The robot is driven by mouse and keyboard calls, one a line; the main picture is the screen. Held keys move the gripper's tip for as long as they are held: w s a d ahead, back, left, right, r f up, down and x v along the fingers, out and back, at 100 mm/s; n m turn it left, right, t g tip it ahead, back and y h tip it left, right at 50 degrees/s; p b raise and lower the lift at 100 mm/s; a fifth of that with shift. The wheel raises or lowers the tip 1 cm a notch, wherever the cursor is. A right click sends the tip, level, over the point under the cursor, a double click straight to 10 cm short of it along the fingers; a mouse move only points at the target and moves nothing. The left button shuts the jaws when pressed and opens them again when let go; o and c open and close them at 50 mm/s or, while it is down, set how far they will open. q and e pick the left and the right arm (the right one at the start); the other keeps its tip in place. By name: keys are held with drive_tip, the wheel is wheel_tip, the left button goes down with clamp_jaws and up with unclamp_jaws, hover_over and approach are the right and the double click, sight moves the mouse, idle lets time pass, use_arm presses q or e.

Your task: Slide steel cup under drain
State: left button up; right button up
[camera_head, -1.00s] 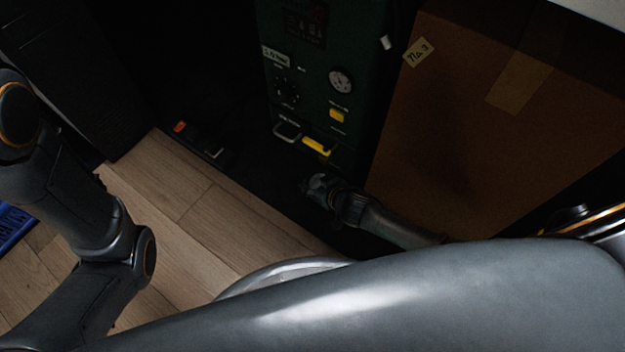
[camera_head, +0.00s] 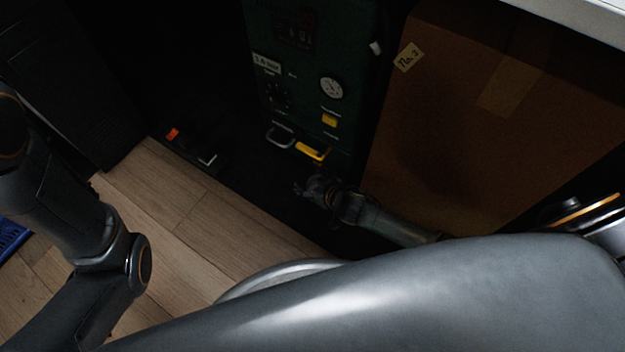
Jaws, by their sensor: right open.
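My right gripper (camera_head: 306,187) is open and low in the dark space in front of the green machine (camera_head: 300,100). It looks empty, a little below the yellow handle and apart from it. The machine has a round gauge (camera_head: 331,89), a yellow button (camera_head: 329,119), a grey handle (camera_head: 279,138) and a yellow handle (camera_head: 312,152) near its bottom. I cannot make out a steel cup, and which part is the drain is not clear. My left arm comes in at the left; its gripper is out of view.
A large brown cardboard box (camera_head: 440,150) stands right of the machine, close to my right forearm. A dark cabinet (camera_head: 75,85) is at the left. A small dark item with an orange part (camera_head: 173,134) lies by the wood floor's edge (camera_head: 190,205). A blue object (camera_head: 12,235) is at far left.

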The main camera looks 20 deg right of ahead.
drive_tip(key=v, duration=1.2)
drive_tip(key=shift+a, duration=0.1)
